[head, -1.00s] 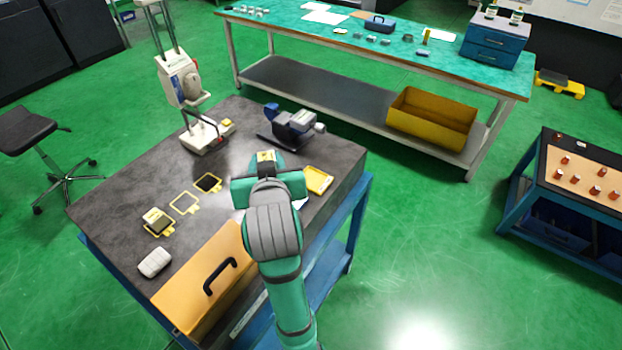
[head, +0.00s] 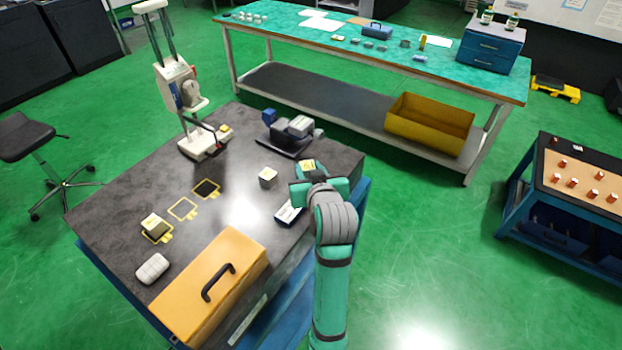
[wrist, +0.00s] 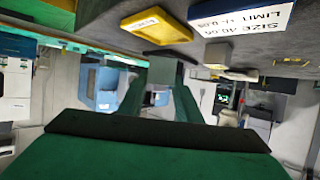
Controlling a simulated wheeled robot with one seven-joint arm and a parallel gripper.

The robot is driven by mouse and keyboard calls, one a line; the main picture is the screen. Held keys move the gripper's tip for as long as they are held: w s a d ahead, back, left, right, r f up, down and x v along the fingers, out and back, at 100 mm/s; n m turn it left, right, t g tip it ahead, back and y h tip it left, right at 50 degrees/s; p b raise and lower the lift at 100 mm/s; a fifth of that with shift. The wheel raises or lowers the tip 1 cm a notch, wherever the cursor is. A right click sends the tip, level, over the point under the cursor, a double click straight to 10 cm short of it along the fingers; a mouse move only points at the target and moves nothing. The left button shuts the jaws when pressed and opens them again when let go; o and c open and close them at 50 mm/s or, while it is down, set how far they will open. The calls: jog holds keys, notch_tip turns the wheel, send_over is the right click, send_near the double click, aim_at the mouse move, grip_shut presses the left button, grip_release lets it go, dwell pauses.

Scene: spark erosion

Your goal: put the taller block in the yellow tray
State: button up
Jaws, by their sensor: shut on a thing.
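In the wrist view the held block (wrist: 164,62) is dark between the fingers. The yellow tray (wrist: 172,30), with a white label, lies close to it in that view. I cannot compare the blocks' full heights.
A white labelled box (head: 289,213) lies near my gripper. A grey vise (head: 290,133) stands behind. An orange case (head: 212,285), a white rounded item (head: 152,269) and another block (head: 155,224) on a yellow outline are at left. The table's middle is mostly clear.

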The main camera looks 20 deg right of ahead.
jog(key=shift+w+d+f, duration=0.1)
jog(key=shift+d+f, duration=0.1)
jog(key=shift+f, duration=0.75)
jog(key=shift+w+d+f, duration=0.1)
jog(key=shift+d+f, duration=0.05)
jog(key=shift+f, duration=0.8)
jog(key=shift+f, duration=0.1)
jog(key=o, duration=1.2)
jog(key=shift+f, duration=0.1)
jog(key=shift+s+r, duration=0.25)
jog(key=shift+r, duration=0.05)
jog(key=v, duration=1.1)
jog(key=shift+s, duration=0.3)
jog(key=shift+r, duration=0.1)
jog(key=shift+a, duration=0.1)
